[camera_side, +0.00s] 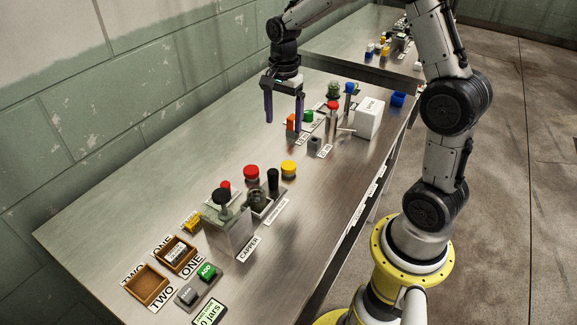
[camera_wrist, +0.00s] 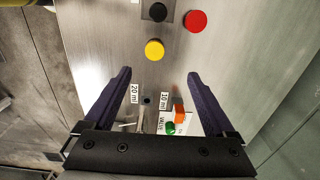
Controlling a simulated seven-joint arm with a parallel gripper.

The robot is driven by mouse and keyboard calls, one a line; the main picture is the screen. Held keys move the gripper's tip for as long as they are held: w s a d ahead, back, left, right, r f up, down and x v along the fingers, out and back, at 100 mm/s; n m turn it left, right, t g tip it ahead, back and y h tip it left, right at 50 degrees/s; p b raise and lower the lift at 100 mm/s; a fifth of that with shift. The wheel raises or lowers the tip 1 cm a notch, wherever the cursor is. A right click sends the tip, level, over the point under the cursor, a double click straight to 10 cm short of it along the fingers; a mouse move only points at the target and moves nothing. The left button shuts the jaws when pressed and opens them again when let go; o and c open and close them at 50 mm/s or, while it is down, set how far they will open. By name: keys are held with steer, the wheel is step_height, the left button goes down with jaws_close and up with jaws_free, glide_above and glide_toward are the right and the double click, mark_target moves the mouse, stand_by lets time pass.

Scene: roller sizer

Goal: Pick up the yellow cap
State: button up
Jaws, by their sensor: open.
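The yellow cap (camera_side: 288,168) is a round disc on the metal table, in front of my gripper in the side view. In the wrist view the yellow cap (camera_wrist: 154,49) lies just beyond the fingertips, roughly centred between them. My gripper (camera_side: 284,120) is open and empty, with two dark purple fingers pointing down above the table. In the wrist view my gripper (camera_wrist: 159,75) shows both fingers spread wide, with nothing held. The gripper is apart from the cap.
A red cap (camera_side: 251,172) and a black-topped post (camera_side: 272,182) stand near the yellow cap. An orange block (camera_side: 291,122) is by the right finger in the side view. A white box (camera_side: 368,117) stands farther right. The table left of the gripper is clear.

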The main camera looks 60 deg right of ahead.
glide_above(289, 165)
steer(key=f, duration=0.9)
steer(key=shift+w+a+f, duration=0.15)
steer(key=shift+w+a, duration=0.1)
steer(key=shift+w, duration=0.05)
steer(key=shift+s+d+f, duration=0.1)
steer(key=shift+d+f, duration=0.05)
steer(key=shift+f, duration=1.2)
steer(key=shift+s+d+f, duration=0.1)
steer(key=shift+f, duration=1.25)
steer(key=c, duration=1.4)
steer(key=shift+r, duration=0.1)
